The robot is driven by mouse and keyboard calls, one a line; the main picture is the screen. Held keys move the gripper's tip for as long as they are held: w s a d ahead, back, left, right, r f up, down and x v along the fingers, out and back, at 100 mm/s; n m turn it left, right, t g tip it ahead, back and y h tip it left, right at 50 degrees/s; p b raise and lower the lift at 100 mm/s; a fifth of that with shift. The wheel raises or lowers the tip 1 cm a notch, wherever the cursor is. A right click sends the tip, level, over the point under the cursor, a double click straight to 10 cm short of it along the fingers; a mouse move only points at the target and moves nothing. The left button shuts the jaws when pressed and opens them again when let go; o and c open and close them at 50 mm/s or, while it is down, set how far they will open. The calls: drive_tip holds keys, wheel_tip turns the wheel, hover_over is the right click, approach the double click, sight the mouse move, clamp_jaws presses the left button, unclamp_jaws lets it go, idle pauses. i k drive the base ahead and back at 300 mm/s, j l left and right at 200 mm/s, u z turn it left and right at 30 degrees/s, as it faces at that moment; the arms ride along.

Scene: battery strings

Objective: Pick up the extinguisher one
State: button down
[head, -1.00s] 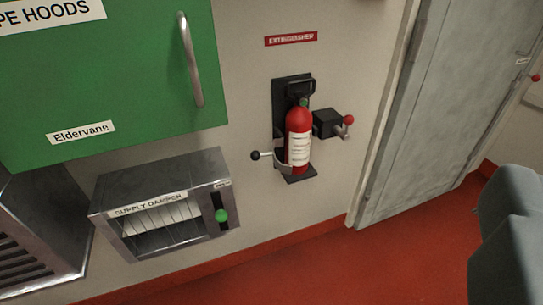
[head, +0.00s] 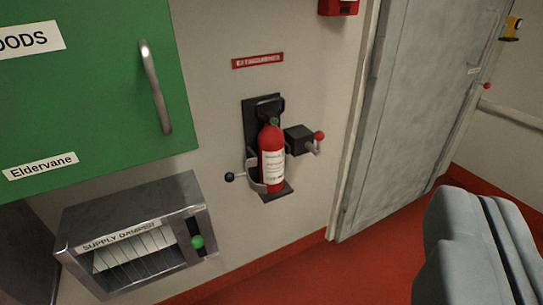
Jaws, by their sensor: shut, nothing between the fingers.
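The red extinguisher (head: 271,157) stands upright in a black wall bracket (head: 262,106), under a red label plate (head: 257,61). A clamp band with a black-knobbed lever (head: 230,177) goes around its lower body. A black box with a red-knobbed lever (head: 319,135) sits just right of it. My gripper (head: 480,245) shows as grey parts at the lower right, shut and empty, apart from the extinguisher.
A green cabinet (head: 80,90) with a metal handle hangs at the upper left. Below it a metal supply damper box (head: 135,240) juts from the wall. A grey door (head: 410,120) stands right of the extinguisher. The red floor (head: 330,275) is clear.

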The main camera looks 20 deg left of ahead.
sight(270, 139)
drive_tip(key=i+j, duration=0.6)
drive_tip(key=i, duration=0.25)
